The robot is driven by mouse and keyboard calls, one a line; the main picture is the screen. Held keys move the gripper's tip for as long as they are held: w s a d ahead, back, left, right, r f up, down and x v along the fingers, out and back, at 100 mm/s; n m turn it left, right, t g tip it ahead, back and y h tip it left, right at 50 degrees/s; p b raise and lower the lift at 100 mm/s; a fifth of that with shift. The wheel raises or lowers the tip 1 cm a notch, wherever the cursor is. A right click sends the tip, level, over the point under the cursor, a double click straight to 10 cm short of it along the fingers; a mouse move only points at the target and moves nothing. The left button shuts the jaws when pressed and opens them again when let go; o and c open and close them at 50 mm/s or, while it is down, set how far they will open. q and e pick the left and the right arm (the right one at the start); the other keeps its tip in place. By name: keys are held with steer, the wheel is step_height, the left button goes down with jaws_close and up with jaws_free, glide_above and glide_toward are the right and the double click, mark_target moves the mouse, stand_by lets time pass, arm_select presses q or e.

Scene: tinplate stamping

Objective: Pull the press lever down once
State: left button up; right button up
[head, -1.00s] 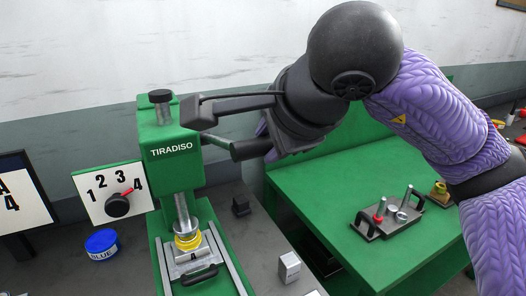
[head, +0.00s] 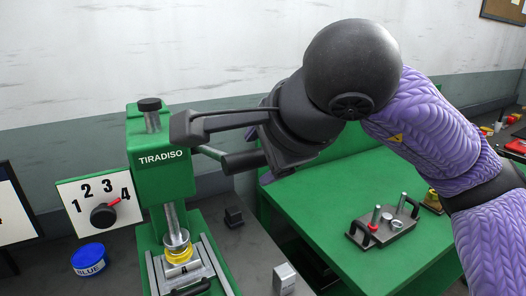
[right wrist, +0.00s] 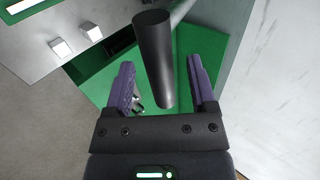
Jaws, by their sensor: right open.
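The green press (head: 160,180) marked TIRADISO stands on the left in the head view. Its lever sticks out to the right from the press head and ends in a thick dark handle (head: 243,161). In the right wrist view the dark handle (right wrist: 154,55) lies between the two open purple-padded fingers of my gripper (right wrist: 160,66), with gaps at both sides. It is not clamped. My left gripper is out of view.
A dial board (head: 100,203) numbered 1 to 4 is at the press's left. A blue tin (head: 88,260) and a small grey block (head: 284,278) sit on the grey table. A green bench (head: 330,210) with a black fixture (head: 382,232) is at the right.

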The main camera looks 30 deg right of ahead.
steer(key=p+v, duration=0.2)
steer(key=v, duration=0.7)
steer(key=shift+s+r, duration=0.3)
steer(key=shift+c, duration=0.3)
